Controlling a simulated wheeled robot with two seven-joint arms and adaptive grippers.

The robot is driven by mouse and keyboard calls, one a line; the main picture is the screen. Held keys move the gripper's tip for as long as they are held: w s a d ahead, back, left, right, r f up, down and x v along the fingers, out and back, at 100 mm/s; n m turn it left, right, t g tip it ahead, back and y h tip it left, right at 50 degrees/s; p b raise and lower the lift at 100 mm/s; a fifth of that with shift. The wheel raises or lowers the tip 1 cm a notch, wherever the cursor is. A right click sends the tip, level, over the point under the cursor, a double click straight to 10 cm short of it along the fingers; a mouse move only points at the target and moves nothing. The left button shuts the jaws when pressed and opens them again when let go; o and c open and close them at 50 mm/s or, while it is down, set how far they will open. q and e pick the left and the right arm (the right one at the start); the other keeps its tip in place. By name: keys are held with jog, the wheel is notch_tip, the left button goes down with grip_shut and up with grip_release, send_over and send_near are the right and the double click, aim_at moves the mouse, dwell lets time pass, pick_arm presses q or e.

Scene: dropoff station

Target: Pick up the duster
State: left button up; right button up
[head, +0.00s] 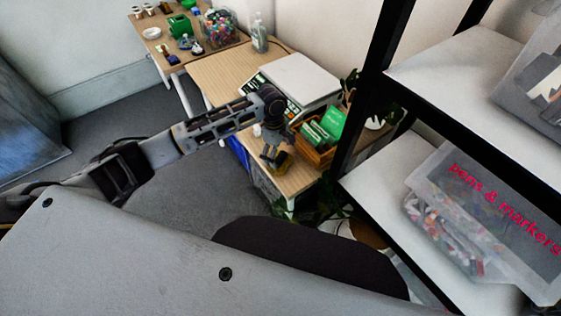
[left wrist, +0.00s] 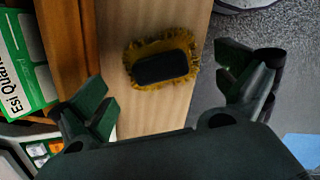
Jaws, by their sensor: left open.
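The duster (left wrist: 160,67) has a dark flat back and a yellow-brown fringe. It lies on the wooden table (left wrist: 120,17) near the table's edge, in the left wrist view. In the head view the duster (head: 284,163) shows partly, just below my left gripper (head: 274,152). In the left wrist view my left gripper (left wrist: 170,97) is open, with its green-padded fingers wide apart. The duster appears between and beyond the fingertips, and nothing is held. My right gripper is in neither view.
A wooden box (head: 311,153) with green packs stands right of the duster. A white scale (head: 298,77) sits behind my left gripper. A black-framed shelf (head: 368,198) with a clear bin of pens and markers (head: 480,222) stands at right. Floor is open at left.

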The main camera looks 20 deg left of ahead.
aim_at(280, 156)
pick_arm(q)
jog(key=shift+s+d+f, duration=0.1)
jog(key=shift+d+f, duration=0.1)
jog(key=shift+f, duration=1.55)
jog(key=c, duration=1.2)
jog(key=shift+o, duration=0.2)
jog(key=shift+r+p, duration=0.3)
jog(key=shift+r, duration=4.75)
